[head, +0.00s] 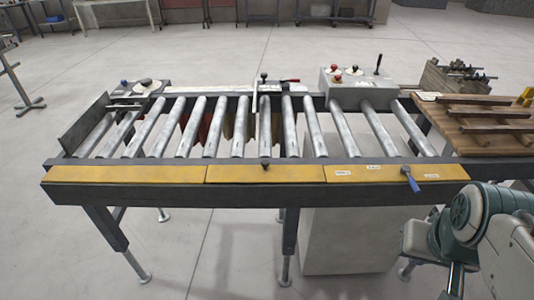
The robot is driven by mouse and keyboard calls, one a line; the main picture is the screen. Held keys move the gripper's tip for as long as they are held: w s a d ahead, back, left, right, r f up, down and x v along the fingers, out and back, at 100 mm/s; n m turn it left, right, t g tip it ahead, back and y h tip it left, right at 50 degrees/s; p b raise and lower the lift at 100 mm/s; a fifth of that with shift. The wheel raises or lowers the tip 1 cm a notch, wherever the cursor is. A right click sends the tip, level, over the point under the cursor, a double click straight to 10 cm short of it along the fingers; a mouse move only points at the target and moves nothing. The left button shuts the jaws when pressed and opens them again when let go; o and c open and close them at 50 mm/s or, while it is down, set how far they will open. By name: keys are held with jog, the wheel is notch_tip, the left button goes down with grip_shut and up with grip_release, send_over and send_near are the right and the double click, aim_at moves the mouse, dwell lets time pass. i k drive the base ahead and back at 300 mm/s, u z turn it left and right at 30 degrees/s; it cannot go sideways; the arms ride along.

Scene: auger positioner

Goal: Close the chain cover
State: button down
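A roller conveyor table (250,192) stands in front of me. Three yellow panels run along its near side: left (125,174), middle (265,174) and right (395,174). They look like covers, but no label I can read tells which is the chain cover. All three look in line, and I cannot tell whether any is raised. A blue-handled lever (411,181) hangs at the right panel, and a dark knob (265,163) sits at the middle panel's upper edge. My arm is at the lower right; its gripper is outside the picture.
A grey control box (358,92) with red knobs stands at the back of the rollers. A wooden rack (490,135) with bars adjoins on the right. A pale block (348,240) stands under the table. The floor (60,250) at the left front is clear.

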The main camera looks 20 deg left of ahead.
aim_at(265, 172)
jog(key=k, duration=1.05)
jog(key=u, duration=0.65)
jog(key=i, duration=0.65)
jog(key=u, duration=0.45)
jog(key=i, duration=0.95)
jog(key=z, duration=0.45)
